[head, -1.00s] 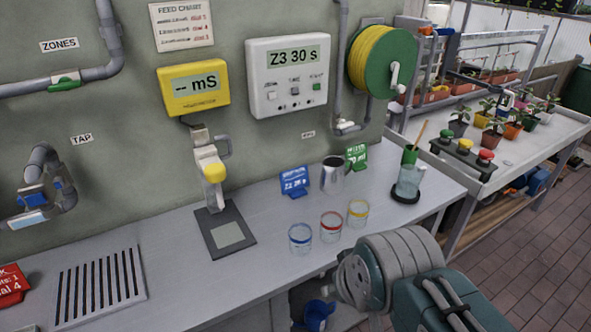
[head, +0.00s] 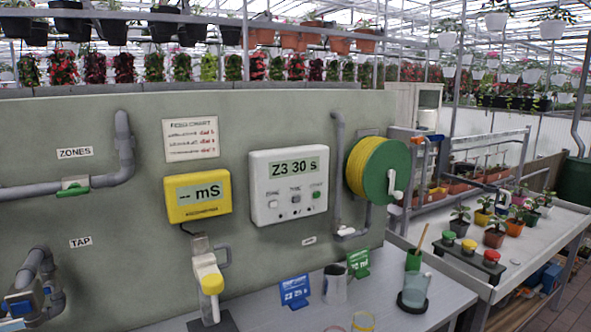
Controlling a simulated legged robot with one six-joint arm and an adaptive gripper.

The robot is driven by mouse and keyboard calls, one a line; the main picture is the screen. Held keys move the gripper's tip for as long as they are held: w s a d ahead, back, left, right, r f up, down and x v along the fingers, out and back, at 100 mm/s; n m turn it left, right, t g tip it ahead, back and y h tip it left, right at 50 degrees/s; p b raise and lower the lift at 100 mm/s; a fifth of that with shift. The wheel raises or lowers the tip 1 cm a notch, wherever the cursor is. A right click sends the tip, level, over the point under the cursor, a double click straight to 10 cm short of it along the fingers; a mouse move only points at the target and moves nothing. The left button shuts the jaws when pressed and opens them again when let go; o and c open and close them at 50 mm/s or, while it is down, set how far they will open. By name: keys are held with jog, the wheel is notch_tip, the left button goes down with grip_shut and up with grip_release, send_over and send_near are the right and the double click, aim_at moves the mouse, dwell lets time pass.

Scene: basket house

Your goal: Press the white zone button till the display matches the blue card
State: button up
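The white control box (head: 288,185) is fixed to the grey-green wall, and its display (head: 295,168) reads "Z3 30 s". The white zone button (head: 273,204) is at the lower left of its face, with a grey middle button and a green one to its right. The blue card (head: 294,290) stands on the bench below the box. Its white lettering seems to start with Z2, but the seconds are too small to read surely. My gripper is not in view.
A yellow meter (head: 198,198) reading "-- mS" hangs left of the box. A yellow hose reel (head: 368,167) is to its right. On the bench stand a metal jug (head: 334,286), a green card (head: 358,263) and a glass jug (head: 414,290).

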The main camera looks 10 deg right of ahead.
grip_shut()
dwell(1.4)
